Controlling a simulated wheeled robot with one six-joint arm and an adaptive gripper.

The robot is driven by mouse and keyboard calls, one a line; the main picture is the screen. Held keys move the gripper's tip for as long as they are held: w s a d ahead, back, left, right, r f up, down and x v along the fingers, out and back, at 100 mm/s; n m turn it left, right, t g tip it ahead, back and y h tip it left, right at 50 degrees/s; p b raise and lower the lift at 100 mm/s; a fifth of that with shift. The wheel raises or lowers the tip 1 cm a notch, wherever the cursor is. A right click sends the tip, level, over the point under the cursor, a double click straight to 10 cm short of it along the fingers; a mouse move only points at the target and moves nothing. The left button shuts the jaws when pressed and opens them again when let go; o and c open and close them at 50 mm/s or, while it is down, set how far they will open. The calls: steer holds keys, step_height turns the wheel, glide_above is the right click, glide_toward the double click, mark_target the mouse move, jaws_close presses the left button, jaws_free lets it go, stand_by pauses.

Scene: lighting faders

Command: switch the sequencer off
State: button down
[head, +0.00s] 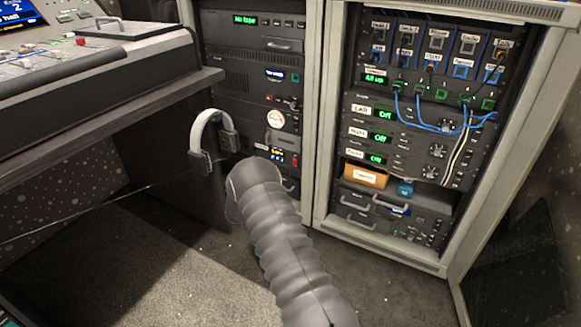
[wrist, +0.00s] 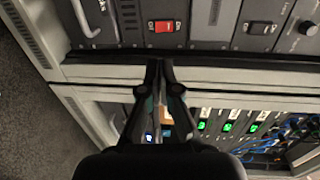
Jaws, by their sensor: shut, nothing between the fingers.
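In the wrist view a red rocker switch (wrist: 164,26) sits on a dark panel of the rack at the top, with small pale markings beside it. No label there is readable, so I cannot tell for certain which unit is the sequencer. My gripper (wrist: 158,66) is shut and empty. In the picture its tips lie just below the switch, over the pale rack frame; I see no contact with the switch. In the head view my sleeved arm reaches the lower left rack and hides the gripper.
The right rack (head: 449,262) holds units with green displays, blue cables and an orange box (head: 366,175). Headphones (head: 211,130) hang on the desk side left of my arm. A mixing desk (head: 95,85) stands at the upper left. Carpet (head: 170,270) is clear in front.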

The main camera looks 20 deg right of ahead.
mark_target(294, 164)
steer(key=b+x, duration=0.1)
steer(key=x, duration=1.3)
steer(key=shift+f, duration=0.1)
steer(key=b, duration=0.3)
steer(key=shift+w+d+f+b, duration=0.25)
steer(key=shift+w+f+b, duration=0.05)
steer(key=shift+f, duration=0.05)
steer(key=shift+d+r, duration=0.25)
steer(key=shift+a, duration=0.15)
